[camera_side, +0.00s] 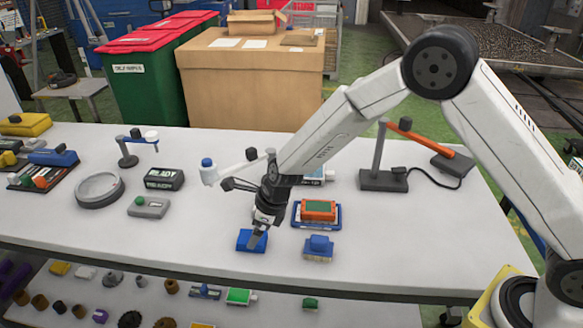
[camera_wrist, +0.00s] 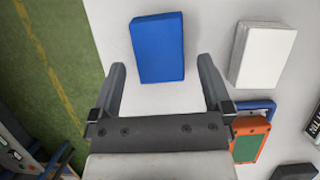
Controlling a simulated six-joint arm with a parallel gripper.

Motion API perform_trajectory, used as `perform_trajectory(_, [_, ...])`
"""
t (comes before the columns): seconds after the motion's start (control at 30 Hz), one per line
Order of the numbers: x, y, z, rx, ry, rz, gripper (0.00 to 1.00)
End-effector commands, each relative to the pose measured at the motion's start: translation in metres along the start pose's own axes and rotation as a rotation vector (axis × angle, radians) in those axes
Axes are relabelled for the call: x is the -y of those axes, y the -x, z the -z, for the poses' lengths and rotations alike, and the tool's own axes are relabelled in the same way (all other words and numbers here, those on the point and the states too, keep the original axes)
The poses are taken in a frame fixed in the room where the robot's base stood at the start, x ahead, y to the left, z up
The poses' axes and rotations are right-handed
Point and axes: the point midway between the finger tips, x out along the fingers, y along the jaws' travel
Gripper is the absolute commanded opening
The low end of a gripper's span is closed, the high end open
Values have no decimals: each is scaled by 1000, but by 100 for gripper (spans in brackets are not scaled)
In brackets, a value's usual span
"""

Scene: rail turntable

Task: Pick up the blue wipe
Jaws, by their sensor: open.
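The blue wipe (camera_wrist: 158,47) is a flat blue rectangle on the white table, seen whole in the wrist view. It also shows in the side view (camera_side: 246,242), near the table's front edge, partly covered by my gripper. My gripper (camera_wrist: 162,66) is open and empty, with one finger to each side of the wipe's near end in the wrist view. In the side view my gripper (camera_side: 256,236) points down over the wipe; I cannot tell whether the fingertips touch it or the table.
A white block (camera_wrist: 262,55) lies right of the wipe. An orange and green device (camera_side: 318,209) sits on a blue tray (camera_side: 297,224). A blue-topped brush (camera_side: 319,245) lies right of the wipe. A grey button box (camera_side: 149,207) lies left. The front edge is close.

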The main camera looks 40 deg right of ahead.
Motion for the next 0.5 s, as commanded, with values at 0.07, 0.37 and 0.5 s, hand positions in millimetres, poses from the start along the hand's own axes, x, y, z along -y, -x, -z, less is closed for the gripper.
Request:
perform_trajectory(0.07, [-1,-10,0,-2,1,-1,100])
perform_trajectory(0.37, [0,-30,0,-1,0,1,100])
perform_trajectory(0.5, [0,-31,0,0,1,2,100])
